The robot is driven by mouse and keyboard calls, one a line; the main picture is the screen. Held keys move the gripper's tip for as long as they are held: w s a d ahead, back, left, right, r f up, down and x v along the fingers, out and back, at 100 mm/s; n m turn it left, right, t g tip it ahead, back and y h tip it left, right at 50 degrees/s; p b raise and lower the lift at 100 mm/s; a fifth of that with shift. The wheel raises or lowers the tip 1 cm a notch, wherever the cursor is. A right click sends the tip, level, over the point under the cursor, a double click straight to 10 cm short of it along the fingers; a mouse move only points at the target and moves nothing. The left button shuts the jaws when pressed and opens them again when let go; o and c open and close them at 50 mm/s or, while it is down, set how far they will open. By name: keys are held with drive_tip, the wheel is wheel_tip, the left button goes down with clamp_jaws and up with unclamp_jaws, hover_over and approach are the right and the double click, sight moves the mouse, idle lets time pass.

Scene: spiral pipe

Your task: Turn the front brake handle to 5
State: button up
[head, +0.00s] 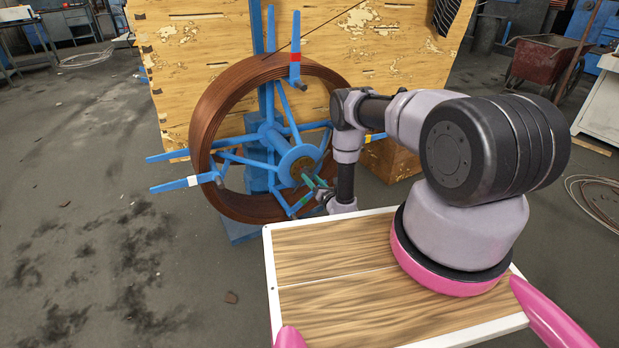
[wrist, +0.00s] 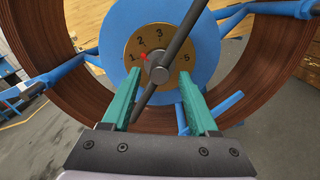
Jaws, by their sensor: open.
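The brake handle (wrist: 182,38) is a dark grey rod crossing a brass dial (wrist: 175,62) on the blue hub. It is tilted, upper end to the right, lower end to the left. A small red pointer (wrist: 145,58) is near 1 and 2. My gripper (wrist: 158,82) is open in front of the dial, its teal fingers on either side of the handle's lower part. Contact cannot be told. In the head view, my gripper (head: 316,184) is at the hub, the handle hardly visible.
A brown pipe coil (head: 205,118) surrounds the hub on a blue reel with spokes and arms (head: 182,184) reaching outward. A large wooden crate (head: 195,50) stands behind it. A dark cart (head: 545,65) is at the far right. The floor at left is mostly clear.

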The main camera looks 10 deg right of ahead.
drive_tip(key=shift+x, duration=1.05)
clamp_jaws()
idle(0.7)
